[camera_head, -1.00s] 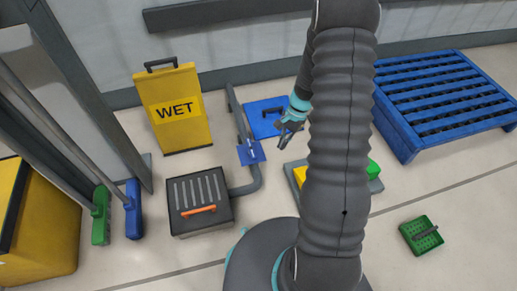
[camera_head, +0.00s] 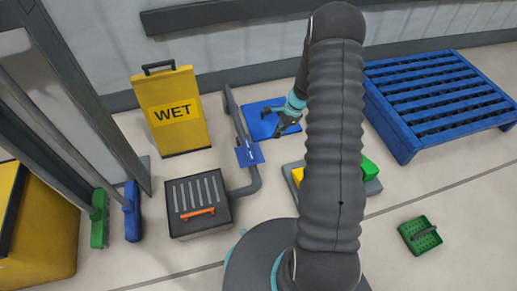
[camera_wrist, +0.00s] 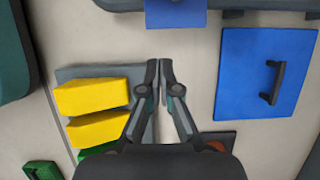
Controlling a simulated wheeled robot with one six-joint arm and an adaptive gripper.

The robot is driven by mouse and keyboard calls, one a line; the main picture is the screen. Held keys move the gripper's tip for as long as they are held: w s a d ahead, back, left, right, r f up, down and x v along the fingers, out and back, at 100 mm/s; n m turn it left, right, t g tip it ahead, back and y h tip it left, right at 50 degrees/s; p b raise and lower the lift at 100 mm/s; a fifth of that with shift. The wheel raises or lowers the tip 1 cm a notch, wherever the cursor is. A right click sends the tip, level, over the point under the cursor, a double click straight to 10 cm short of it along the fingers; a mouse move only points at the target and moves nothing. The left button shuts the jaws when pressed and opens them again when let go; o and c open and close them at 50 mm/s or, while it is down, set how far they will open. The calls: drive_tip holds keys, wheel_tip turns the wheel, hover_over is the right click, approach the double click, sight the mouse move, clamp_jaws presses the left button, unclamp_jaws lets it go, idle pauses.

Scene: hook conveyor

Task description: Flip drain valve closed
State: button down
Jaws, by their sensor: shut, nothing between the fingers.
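A blue plate (camera_head: 250,153) sits on the grey pipe beside the grated drain box (camera_head: 200,203); it looks like the drain valve's flag or lever. It also shows at the top edge of the wrist view (camera_wrist: 175,12), cut off by the frame. My gripper (camera_head: 280,134) is to the right of this plate, apart from it, near the blue panel. In the wrist view my gripper's fingers (camera_wrist: 166,68) are together and empty, pointing toward the blue plate over bare floor.
A blue panel (camera_wrist: 238,95) with a dark handle lies right of my fingers. Yellow blocks (camera_wrist: 92,97) on a grey tray lie to the left. A yellow WET sign (camera_head: 172,135), blue pallet (camera_head: 395,130) and green basket (camera_head: 420,235) stand around.

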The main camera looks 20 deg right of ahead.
sight(249, 150)
drive_tip(key=a+f+b, duration=0.1)
drive_tip(key=a+f, duration=0.6)
drive_tip(key=f, duration=0.2)
drive_tip(key=shift+a+b, duration=0.3)
drive_tip(key=shift+a, duration=0.1)
drive_tip(key=shift+f, duration=0.1)
